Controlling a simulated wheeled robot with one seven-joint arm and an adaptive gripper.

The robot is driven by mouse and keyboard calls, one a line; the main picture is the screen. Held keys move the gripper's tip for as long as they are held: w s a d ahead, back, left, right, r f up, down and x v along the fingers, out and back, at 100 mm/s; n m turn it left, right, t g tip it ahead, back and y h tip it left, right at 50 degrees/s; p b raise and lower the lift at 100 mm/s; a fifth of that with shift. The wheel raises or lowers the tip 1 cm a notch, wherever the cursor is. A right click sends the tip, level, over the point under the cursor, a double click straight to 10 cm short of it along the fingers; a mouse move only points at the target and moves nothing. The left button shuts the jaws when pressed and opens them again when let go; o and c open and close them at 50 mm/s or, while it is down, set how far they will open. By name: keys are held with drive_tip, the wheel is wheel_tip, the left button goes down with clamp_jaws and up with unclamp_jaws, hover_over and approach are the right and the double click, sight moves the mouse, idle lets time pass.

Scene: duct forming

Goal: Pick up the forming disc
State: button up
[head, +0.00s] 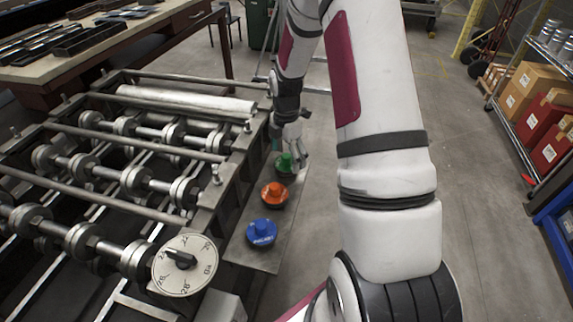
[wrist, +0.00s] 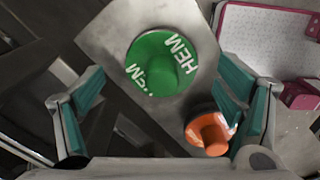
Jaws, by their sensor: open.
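A green forming disc (head: 285,162) with a raised round knob lies at the far end of a metal side plate. In the wrist view, the green disc (wrist: 160,62) shows white HEM lettering. An orange disc (head: 273,195) and a blue disc (head: 262,233) lie nearer on the same plate. The orange disc also shows in the wrist view (wrist: 209,132), partly behind the right finger. My gripper (head: 289,150) is above the green disc, fingers apart and empty. In the wrist view its teal-padded fingers (wrist: 160,90) stand left and right, with the green disc ahead between them.
The side plate (head: 255,254) runs along the machine, whose rollers (head: 125,180) and numbered dial (head: 184,264) are to the left. A workbench (head: 165,22) stands behind. A shelf with boxes (head: 530,85) is at the right.

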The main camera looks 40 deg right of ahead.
sight(287, 155)
drive_tip(key=shift+f, duration=1.6)
drive_tip(key=c, duration=1.7)
drive_tip(key=shift+r, duration=0.1)
